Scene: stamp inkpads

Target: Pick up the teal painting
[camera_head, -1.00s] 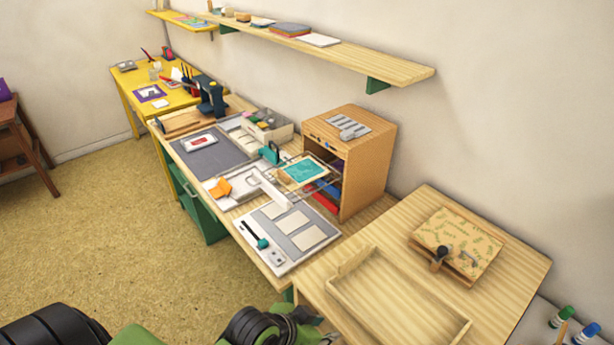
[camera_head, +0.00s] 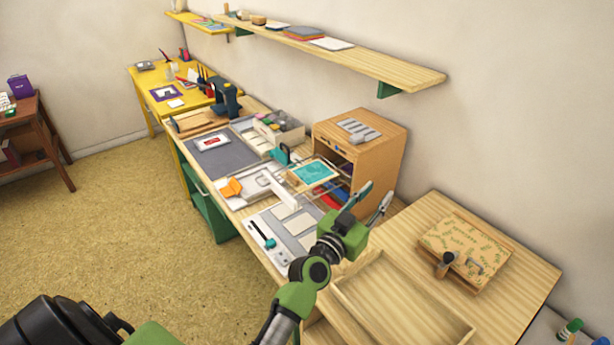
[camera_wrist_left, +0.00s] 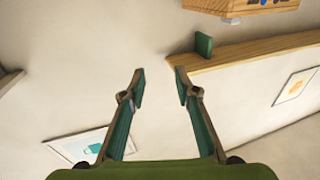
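The teal painting (camera_head: 314,171) is a small teal sheet with a pale border. In the head view it lies on a wire rack that juts out from the wooden cabinet (camera_head: 373,153). My left gripper (camera_head: 377,191) is open and empty, fingers up, to the right of the painting and in front of the cabinet's lower part. In the left wrist view the fingers (camera_wrist_left: 160,72) are spread with only wall between them. That view also shows a framed picture with a teal shape (camera_wrist_left: 88,146) on the wall, at the lower left. My right gripper is not in view.
A wooden tray (camera_head: 400,304) and a patterned press board (camera_head: 464,250) are on the near table. A white board with pale cards (camera_head: 272,243) lies left of my arm. A wall shelf (camera_head: 395,70) runs above; it also shows in the wrist view (camera_wrist_left: 260,49).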

